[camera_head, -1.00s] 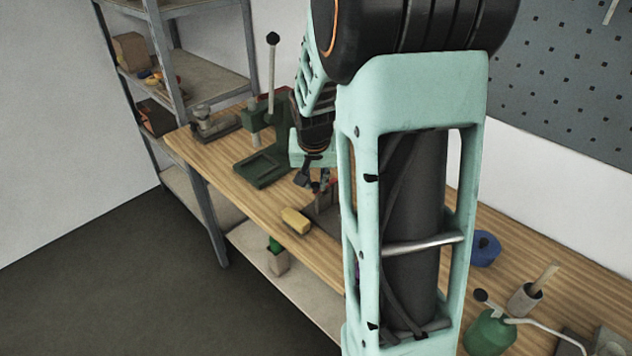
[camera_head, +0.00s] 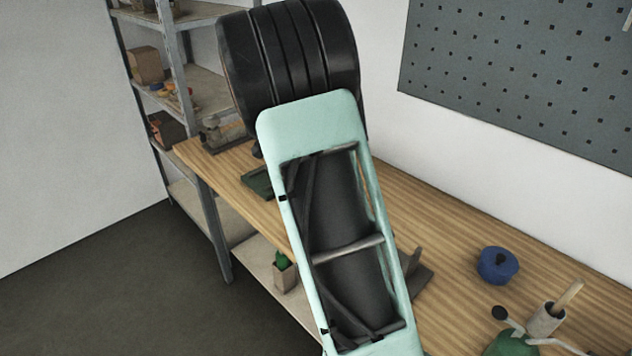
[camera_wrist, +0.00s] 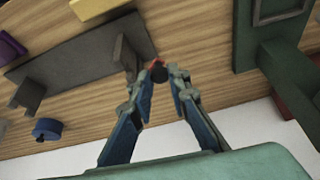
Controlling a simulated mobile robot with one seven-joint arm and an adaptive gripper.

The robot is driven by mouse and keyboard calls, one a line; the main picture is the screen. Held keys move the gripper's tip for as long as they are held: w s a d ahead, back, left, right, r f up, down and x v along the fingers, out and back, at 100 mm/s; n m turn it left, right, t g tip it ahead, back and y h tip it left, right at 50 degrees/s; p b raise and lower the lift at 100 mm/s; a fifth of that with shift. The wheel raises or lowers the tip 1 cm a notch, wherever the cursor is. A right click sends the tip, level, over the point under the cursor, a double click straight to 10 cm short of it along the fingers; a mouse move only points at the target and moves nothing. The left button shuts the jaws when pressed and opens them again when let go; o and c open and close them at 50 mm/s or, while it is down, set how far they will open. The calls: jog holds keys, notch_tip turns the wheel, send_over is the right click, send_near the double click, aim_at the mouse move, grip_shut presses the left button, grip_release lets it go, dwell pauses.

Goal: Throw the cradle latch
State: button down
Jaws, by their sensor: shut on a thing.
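The cradle is a grey plate (camera_wrist: 72,68) with upright grey blocks, lying on the wooden bench in the wrist view. Part of it shows in the head view (camera_head: 418,272), right of my arm link. A small red piece, which looks like the latch lever (camera_wrist: 154,63), is at the cradle's end beside the taller upright. My gripper (camera_wrist: 158,75) is shut on it at the fingertips, with a dark round end between them. The fingers hide most of the lever, so its angle cannot be told. My arm hides the gripper in the head view.
A green press-like stand (camera_wrist: 247,50) is close right of the gripper. A yellow block (camera_wrist: 95,10) and a blue pot (camera_head: 497,266) lie on the bench. Bare wood (camera_head: 440,225) lies behind the cradle.

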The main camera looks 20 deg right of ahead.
jog(key=shift+w+d+m+g+p, duration=0.5)
jog(key=shift+w+m+p, duration=0.2)
jog(key=shift+m, duration=0.55)
jog(key=shift+w+d+m+g+p, duration=0.5)
jog(key=shift+w+m+p, duration=0.15)
jog(key=shift+m, duration=0.6)
jog(key=c, duration=1.8)
grip_release()
jog(key=v, duration=1.2)
